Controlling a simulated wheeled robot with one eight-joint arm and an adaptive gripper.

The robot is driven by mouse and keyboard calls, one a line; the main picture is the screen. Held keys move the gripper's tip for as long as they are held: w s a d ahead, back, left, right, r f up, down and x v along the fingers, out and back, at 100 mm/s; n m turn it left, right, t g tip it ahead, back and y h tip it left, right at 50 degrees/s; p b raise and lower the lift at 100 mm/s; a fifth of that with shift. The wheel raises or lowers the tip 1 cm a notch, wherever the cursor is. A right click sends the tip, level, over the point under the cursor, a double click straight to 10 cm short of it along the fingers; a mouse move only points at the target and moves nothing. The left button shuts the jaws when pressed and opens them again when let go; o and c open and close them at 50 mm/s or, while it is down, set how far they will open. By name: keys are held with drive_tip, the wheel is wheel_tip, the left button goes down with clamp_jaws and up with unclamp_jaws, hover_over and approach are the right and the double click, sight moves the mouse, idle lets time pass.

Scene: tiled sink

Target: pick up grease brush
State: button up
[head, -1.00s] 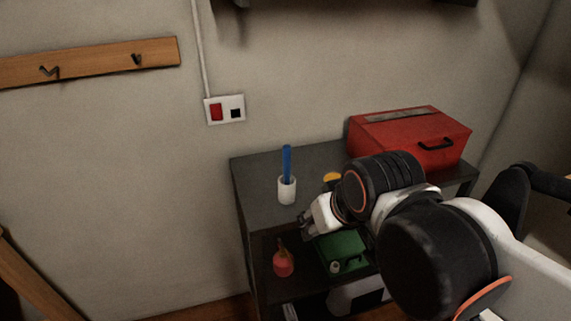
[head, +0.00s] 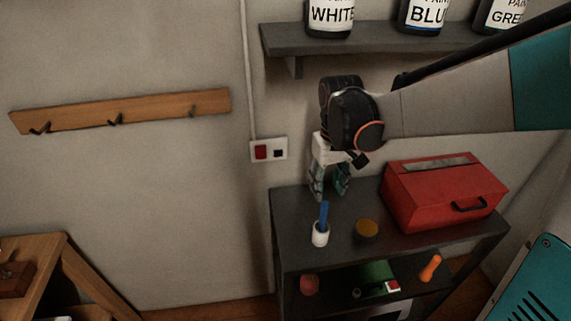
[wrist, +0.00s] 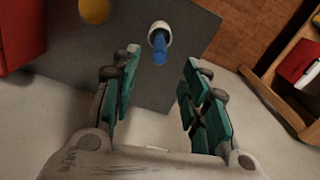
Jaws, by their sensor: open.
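A blue handle (head: 324,214) stands upright in a small white cup (head: 320,236) on the top of the dark shelf unit; I take it for the grease brush. Its lower end is hidden in the cup. My gripper (head: 329,192) is open and empty, pointing down, just above the handle's top in the head view. In the wrist view the blue handle (wrist: 160,52) shows in line with the gap between my open fingers (wrist: 160,62), around their tips. The white cup (wrist: 160,32) lies beyond the tips. No contact shows.
A red toolbox (head: 443,192) and a yellow-topped round tin (head: 366,229) stand right of the cup. A wall shelf (head: 375,40) with paint containers is above, close to my arm. The lower shelf holds an orange-handled item (head: 430,268) and other small things.

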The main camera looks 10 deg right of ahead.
drive_tip(key=b, duration=0.3)
approach(321, 230)
drive_tip(key=f, duration=0.5)
drive_tip(key=shift+w+d+f, duration=0.2)
drive_tip(key=shift+w, duration=0.15)
clamp_jaws()
